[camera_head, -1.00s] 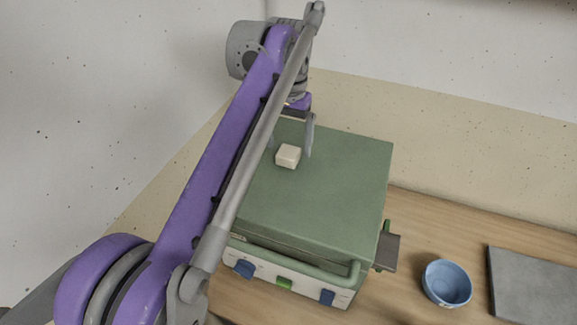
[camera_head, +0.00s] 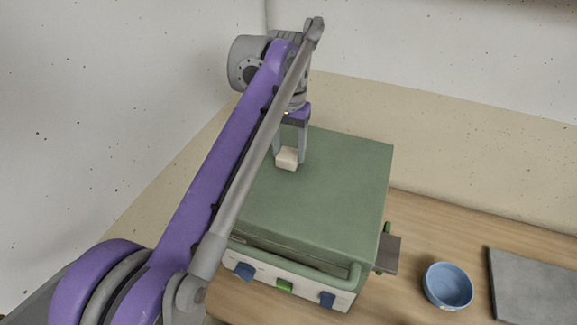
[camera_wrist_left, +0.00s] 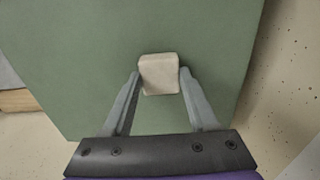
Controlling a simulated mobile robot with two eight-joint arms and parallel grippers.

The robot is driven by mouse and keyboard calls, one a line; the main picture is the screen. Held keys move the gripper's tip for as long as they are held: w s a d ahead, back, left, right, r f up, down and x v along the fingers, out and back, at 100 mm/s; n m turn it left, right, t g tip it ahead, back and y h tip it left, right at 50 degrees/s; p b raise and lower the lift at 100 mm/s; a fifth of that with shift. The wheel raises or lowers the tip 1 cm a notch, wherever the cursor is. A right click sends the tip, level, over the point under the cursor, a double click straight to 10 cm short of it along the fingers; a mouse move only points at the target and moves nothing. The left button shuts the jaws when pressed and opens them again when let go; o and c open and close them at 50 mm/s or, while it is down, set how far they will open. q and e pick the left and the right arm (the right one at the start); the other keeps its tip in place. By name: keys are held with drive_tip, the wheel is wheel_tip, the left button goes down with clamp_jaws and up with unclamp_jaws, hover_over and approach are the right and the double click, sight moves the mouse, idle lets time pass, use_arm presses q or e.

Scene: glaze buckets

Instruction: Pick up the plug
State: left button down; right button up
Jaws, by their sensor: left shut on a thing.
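The plug is a small cream block (camera_head: 287,158) on top of the green box-shaped kiln (camera_head: 330,190). It also shows in the left wrist view (camera_wrist_left: 159,75), between the fingertips. My left gripper (camera_head: 289,157) comes down from above, with one finger on each side of the plug, and is shut on it. In the left wrist view my left gripper (camera_wrist_left: 159,82) has both fingers against the plug's sides. The plug looks to be at the kiln's top surface; any gap beneath it cannot be told. My right gripper is not in view.
The kiln's front has a green handle bar (camera_head: 300,262) and several knobs. A grey tab (camera_head: 388,254) sticks out at its right side. A blue bowl (camera_head: 447,286) and a dark grey slab (camera_head: 535,285) are on the wooden table (camera_head: 415,225). Walls stand behind and left.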

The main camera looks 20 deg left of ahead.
use_arm(q)
drive_tip(key=shift+r, duration=0.1)
wheel_tip(320, 180, up, 10)
drive_tip(key=p, duration=0.2)
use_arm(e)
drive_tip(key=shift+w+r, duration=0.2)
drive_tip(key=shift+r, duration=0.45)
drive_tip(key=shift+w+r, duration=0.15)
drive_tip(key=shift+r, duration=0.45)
use_arm(q)
wheel_tip(320, 180, up, 8)
drive_tip(key=p, duration=0.5)
drive_tip(key=shift+r+p, duration=0.15)
drive_tip(key=shift+p, duration=0.2)
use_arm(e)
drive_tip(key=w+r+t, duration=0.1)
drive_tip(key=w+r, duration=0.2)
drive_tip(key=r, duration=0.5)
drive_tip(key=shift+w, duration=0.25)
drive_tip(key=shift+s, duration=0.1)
